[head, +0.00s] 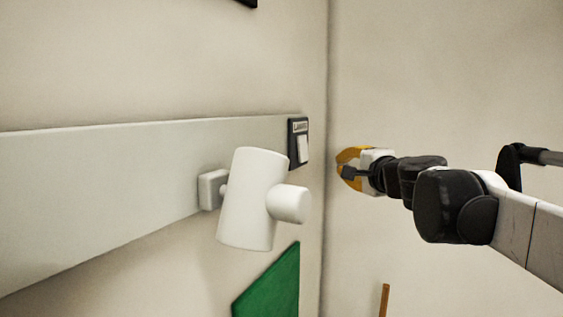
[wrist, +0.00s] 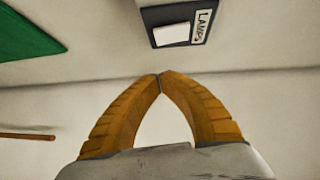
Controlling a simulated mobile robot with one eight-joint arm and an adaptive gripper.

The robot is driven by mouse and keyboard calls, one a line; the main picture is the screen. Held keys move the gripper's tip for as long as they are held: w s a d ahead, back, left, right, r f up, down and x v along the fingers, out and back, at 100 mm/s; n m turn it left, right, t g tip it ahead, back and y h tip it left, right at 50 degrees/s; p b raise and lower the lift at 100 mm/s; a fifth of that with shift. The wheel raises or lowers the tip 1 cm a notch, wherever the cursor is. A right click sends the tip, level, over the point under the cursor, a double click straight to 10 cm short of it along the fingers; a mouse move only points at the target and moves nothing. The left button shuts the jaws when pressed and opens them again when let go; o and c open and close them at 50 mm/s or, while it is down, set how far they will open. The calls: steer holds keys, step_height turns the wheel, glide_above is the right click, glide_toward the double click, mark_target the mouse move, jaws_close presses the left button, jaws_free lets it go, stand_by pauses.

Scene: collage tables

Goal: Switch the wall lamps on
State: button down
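The lamp switch (head: 302,150) is a dark plate with a white rocker and a label that reads LAMPS, at the right end of a pale wall rail in the head view. It also shows in the wrist view (wrist: 172,33), top centre, ahead of my fingertips. A white cylindrical wall lamp (head: 252,198) with a round side knob is mounted on the rail left of the switch. My gripper (head: 343,166), with orange fingers, is just right of the switch in the head view. In the wrist view its fingertips (wrist: 160,79) meet with nothing between them. It appears apart from the switch.
The pale rail (head: 120,165) runs along the left wall. A green panel (head: 272,285) is below the lamp. A thin brown stick (head: 384,300) is at the bottom. A wall corner lies just right of the switch. The space around my gripper looks clear.

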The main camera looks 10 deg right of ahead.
steer(key=p, duration=0.2)
glide_toward(308, 159)
steer(key=w+d, duration=0.2)
steer(key=w, duration=0.2)
steer(key=w+a, duration=0.1)
steer(key=w+a+p, duration=0.1)
steer(key=shift+w+a+f, duration=0.25)
steer(key=shift+a+f, duration=0.15)
steer(key=shift+w+d, duration=0.1)
steer(key=shift+w+a+f+b, duration=0.3)
steer(key=shift+a+b, duration=0.1)
steer(key=shift+a, duration=0.15)
